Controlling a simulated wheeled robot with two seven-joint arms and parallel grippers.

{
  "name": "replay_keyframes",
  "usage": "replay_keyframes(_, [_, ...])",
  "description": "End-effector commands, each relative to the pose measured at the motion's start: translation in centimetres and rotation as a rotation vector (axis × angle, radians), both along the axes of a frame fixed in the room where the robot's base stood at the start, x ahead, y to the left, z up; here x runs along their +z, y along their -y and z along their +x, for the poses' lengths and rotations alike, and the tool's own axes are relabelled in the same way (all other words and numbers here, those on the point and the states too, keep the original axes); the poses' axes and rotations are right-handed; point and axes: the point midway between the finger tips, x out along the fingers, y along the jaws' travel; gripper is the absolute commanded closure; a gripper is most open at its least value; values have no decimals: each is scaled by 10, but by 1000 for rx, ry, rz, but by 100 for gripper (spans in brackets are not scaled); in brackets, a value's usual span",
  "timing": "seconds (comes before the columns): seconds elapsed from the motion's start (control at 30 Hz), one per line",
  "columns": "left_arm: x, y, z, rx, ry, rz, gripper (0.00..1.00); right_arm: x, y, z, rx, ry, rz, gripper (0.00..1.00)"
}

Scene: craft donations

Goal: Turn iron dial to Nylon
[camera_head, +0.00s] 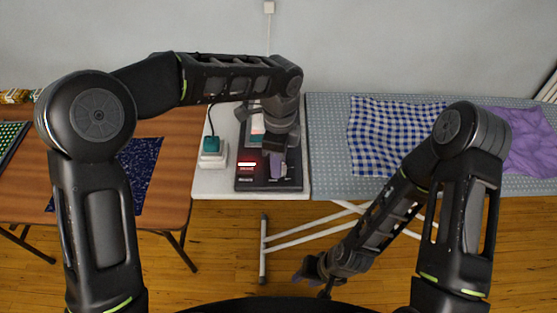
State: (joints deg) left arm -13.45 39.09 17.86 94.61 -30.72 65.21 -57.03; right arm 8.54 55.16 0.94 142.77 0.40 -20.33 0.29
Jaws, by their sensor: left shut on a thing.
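A dark panel (242,183) with a lit red display (247,166) lies on the white end of the ironing table. A teal and white iron-like object (256,125) sits at the panel's back, partly covered by my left arm. My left gripper (277,168) points down onto the panel, just right of the display, and is shut on the iron dial there. The dial is hidden by the fingers, and its setting cannot be read. My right gripper (318,276) hangs low in front of the table, open and empty, away from the panel.
A white box with a teal plug (211,146) and cord stands left of the panel. A blue checked cloth (390,125) and a purple cloth (525,140) lie on the grey ironing surface (327,150). A wooden table (175,150) with dark blue fabric (137,170) stands left.

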Motion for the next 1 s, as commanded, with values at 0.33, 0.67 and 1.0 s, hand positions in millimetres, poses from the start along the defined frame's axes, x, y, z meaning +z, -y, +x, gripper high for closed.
replay_keyframes(0.33, [1,0,0,1,2,-1,48,0,0,0,0,0,0,64])
replay_keyframes(0.67, [2,0,1,2,1,0,47,-1,0,0,0,0,0,64])
replay_keyframes(1.0, [46,1,4,2,6,-2,47,-7,0,1,1,3,2,64])
